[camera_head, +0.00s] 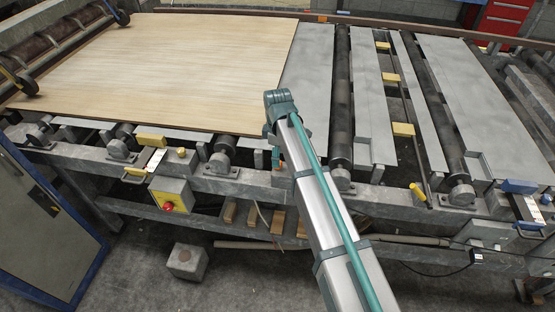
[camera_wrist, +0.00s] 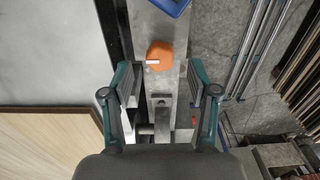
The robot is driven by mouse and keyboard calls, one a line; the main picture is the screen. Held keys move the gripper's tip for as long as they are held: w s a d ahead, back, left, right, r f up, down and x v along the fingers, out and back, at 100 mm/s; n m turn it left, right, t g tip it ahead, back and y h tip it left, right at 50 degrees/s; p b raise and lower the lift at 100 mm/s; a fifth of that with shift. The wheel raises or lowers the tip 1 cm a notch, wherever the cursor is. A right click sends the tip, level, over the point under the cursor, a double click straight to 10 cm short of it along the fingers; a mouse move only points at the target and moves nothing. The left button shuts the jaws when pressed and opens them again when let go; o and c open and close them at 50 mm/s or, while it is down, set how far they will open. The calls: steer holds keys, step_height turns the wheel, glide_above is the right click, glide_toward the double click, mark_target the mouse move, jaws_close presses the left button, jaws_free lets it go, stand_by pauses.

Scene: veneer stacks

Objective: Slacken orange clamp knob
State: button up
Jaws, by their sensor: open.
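The orange clamp knob (camera_wrist: 160,56) is in the upper middle of the wrist view, on a grey metal beam. It has a small white mark on its left side. My gripper (camera_wrist: 160,80) is open, with one teal-and-grey finger on each side of the beam. The knob shows just beyond the fingertips, between their lines, and nothing is held. In the head view, my arm reaches to the front rail of the table, where a small orange part (camera_head: 277,148) shows beside the wrist.
A veneer sheet (camera_head: 190,65) lies on the roller table at left. A blue part (camera_wrist: 172,6) sits just beyond the knob. A yellow box with a red button (camera_head: 169,198) hangs below the front rail. Grey slats and dark rollers (camera_head: 343,110) lie right of the arm.

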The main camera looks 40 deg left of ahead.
step_height(320, 180, up, 9)
steer(key=shift+r, duration=0.15)
stand_by(0.5)
steer(key=d+n+p, duration=0.1)
steer(key=d, duration=0.6)
steer(key=s+d+f+m+g+h, duration=0.15)
steer(key=d+f+m, duration=0.35)
steer(key=d+f, duration=1.1)
steer(key=s+d+f+m+g, duration=0.15)
steer(key=d+f+m, duration=0.45)
steer(key=d+f, duration=0.95)
steer(key=s+d+f+m+g, duration=0.2)
steer(key=s+d+f+m, duration=0.5)
steer(key=s+d+f, duration=0.6)
steer(key=s+d+f+m+g, duration=0.1)
steer(key=s+d+m, duration=0.2)
steer(key=s, duration=0.4)
steer(key=s+d+f+m+y+b, duration=0.1)
steer(key=s+d+m, duration=0.2)
steer(key=s+d, duration=0.2)
steer(key=s, duration=0.3)
steer(key=shift+f+m+g, duration=0.3)
steer(key=shift+f+g, duration=0.05)
steer(key=shift+g, duration=0.05)
